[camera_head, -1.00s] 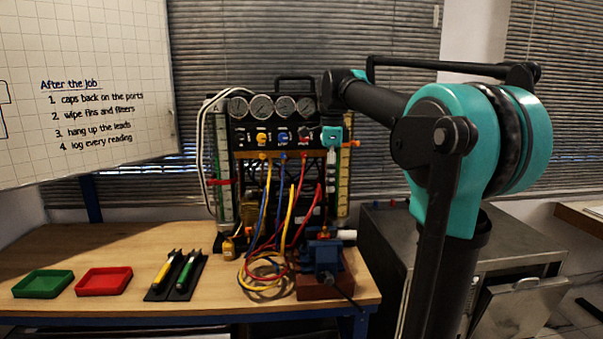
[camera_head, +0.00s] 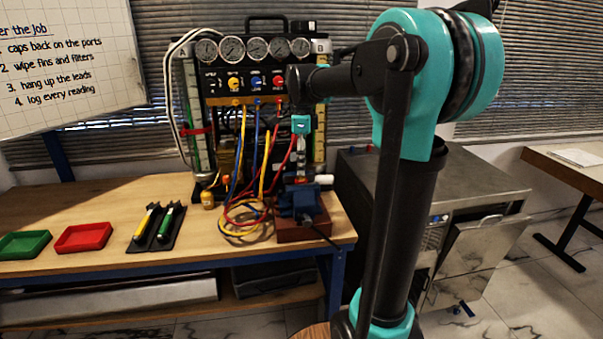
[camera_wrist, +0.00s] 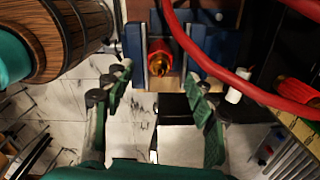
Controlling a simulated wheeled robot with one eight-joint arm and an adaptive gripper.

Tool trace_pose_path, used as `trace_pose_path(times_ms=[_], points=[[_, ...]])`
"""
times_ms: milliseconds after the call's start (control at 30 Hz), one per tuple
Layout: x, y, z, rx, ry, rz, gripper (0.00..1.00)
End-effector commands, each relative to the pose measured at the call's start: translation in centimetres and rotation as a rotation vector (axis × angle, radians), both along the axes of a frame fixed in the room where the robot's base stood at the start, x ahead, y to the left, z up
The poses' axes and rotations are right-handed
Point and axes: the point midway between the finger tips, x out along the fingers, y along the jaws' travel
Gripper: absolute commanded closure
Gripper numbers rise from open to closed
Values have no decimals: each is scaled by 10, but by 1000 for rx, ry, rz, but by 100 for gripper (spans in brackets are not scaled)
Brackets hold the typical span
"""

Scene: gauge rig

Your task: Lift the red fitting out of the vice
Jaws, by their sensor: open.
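The red fitting (camera_wrist: 160,52), with a brass-coloured end, sits between the blue jaws of the vice (camera_wrist: 134,47) in the wrist view. The vice (camera_head: 299,203) stands on a red-brown block at the bench's right end in the head view. In the head view my gripper (camera_head: 303,170) hangs just above the vice.
A red hose (camera_wrist: 215,68) arcs close past the fitting's right side. Yellow, blue and red hoses (camera_head: 246,212) coil left of the vice, under the gauge panel (camera_head: 255,75). Green (camera_head: 22,243) and red (camera_head: 83,238) trays and a black tool holder (camera_head: 160,240) lie further left.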

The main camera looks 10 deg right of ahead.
Motion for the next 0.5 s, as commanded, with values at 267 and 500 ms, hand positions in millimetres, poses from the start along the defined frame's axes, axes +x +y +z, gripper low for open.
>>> trace_pose_path(times_ms=[267,500], points=[[0,0,-32,0,0,0,44],[0,0,-38,0,0,0,44]])
